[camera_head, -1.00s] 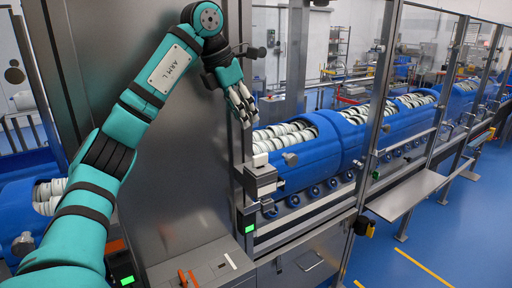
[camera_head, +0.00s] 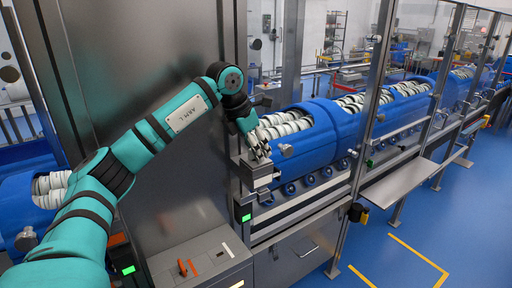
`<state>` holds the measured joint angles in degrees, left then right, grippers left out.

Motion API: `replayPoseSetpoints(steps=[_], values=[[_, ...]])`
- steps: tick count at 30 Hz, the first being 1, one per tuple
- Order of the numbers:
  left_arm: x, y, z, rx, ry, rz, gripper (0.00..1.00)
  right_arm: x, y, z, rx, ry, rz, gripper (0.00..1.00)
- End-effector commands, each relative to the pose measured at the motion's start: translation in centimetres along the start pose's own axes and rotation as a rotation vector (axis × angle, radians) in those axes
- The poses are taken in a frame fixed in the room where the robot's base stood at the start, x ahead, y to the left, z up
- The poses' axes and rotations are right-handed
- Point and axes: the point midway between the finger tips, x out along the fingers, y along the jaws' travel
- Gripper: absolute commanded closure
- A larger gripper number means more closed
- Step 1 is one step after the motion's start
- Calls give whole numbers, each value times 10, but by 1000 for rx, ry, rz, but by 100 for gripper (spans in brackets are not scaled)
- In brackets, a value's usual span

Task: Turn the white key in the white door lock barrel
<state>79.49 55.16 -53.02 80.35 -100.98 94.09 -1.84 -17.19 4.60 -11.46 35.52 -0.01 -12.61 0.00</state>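My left gripper (camera_head: 262,152) points down at the top of a grey lock box (camera_head: 259,173) on the door post. Its fingertips are at or just above the box top. They cover the place of the small white piece, which may be the white key. I cannot make out the key or its barrel now, nor whether the fingers touch or hold anything. My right gripper is out of view.
A steel door panel (camera_head: 165,75) stands behind my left arm. A low control box (camera_head: 203,262) carries an orange handle and a white bar. Blue tubs (camera_head: 318,140) with white rolls line the conveyor to the right.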

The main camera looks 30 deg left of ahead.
Motion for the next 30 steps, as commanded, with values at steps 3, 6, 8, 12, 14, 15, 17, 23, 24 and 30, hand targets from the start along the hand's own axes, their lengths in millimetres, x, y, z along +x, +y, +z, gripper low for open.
replayPoseSetpoints(steps=[3, 6, 8, 12, 14, 15, 17, 23, 24, 30], values=[[0, 0, 0, 0, 0, 0, 62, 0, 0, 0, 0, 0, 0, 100], [0, 0, 0, 0, 0, 0, 69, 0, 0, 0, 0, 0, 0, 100], [0, 0, 0, 0, 0, 0, 77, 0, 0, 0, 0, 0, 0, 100], [0, 0, 0, 0, 0, 0, 96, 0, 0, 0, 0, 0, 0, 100], [0, 0, 0, 0, 0, 0, 100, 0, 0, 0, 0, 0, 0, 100], [0, 0, 0, 0, 0, 0, 100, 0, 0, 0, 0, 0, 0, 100], [0, 0, 0, 0, 0, 0, 100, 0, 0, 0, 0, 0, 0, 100], [0, -1, 0, -49, 0, 21, 100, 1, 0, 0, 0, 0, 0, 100], [0, -1, 0, -90, 0, 39, 100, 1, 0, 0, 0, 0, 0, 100], [-1, 0, 0, -309, -1, 130, 100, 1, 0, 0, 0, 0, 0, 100]])
